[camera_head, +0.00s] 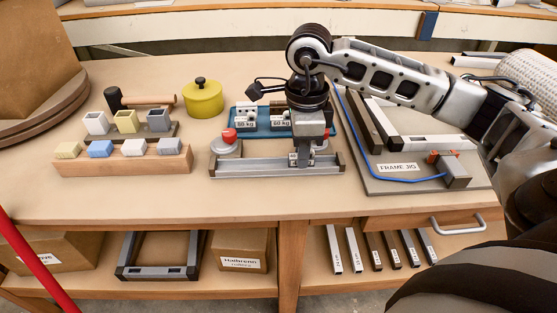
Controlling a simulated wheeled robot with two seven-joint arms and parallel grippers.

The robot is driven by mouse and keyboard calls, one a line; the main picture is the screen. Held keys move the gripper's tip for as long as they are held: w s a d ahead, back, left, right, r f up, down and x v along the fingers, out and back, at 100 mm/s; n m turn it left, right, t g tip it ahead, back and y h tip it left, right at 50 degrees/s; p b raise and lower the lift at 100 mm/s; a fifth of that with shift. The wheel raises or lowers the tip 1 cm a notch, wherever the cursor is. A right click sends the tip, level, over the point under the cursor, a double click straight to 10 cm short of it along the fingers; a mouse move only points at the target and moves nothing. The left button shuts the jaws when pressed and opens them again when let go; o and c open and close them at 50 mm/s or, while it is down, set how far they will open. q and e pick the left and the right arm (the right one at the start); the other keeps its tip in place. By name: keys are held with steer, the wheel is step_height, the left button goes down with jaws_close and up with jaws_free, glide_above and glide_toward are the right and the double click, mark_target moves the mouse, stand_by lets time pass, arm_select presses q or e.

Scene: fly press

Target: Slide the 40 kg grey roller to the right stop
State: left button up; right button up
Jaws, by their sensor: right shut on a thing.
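A grey metal rail (255,168) lies along the front of a blue-based device (262,133) at mid-table. Its right end stop (340,166) shows as a dark end piece. My right gripper (303,155) points down at the rail, right of its middle, and is shut on a small grey piece there, which I take as the grey roller. The fingers and wrist hide most of it, and no 40 kg label is readable. A short gap of bare rail shows between the gripper and the right stop. My left gripper is out of view.
A red knob (229,135) stands behind the rail's left end. Cards (246,122) reading 50 kg and 60 kg stand behind. A frame jig board (385,185) lies close right. A wooden block rack (122,158) and yellow pot (203,99) are left. Table in front is clear.

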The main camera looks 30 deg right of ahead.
mark_target(326, 149)
steer(key=shift+s+d, duration=0.1)
stand_by(0.3)
steer(key=shift+s+d+b, duration=0.2)
steer(key=shift+s+d, duration=0.1)
steer(key=shift+d, duration=0.2)
steer(key=shift+s+d+b, duration=0.2)
steer(key=shift+s+d, duration=0.1)
steer(key=shift+d, duration=0.2)
steer(key=shift+s+d+b, duration=0.4)
steer(key=shift+s+d, duration=0.1)
steer(key=shift+d, duration=0.35)
steer(key=o, duration=0.9)
steer(key=shift+c, duration=1.3)
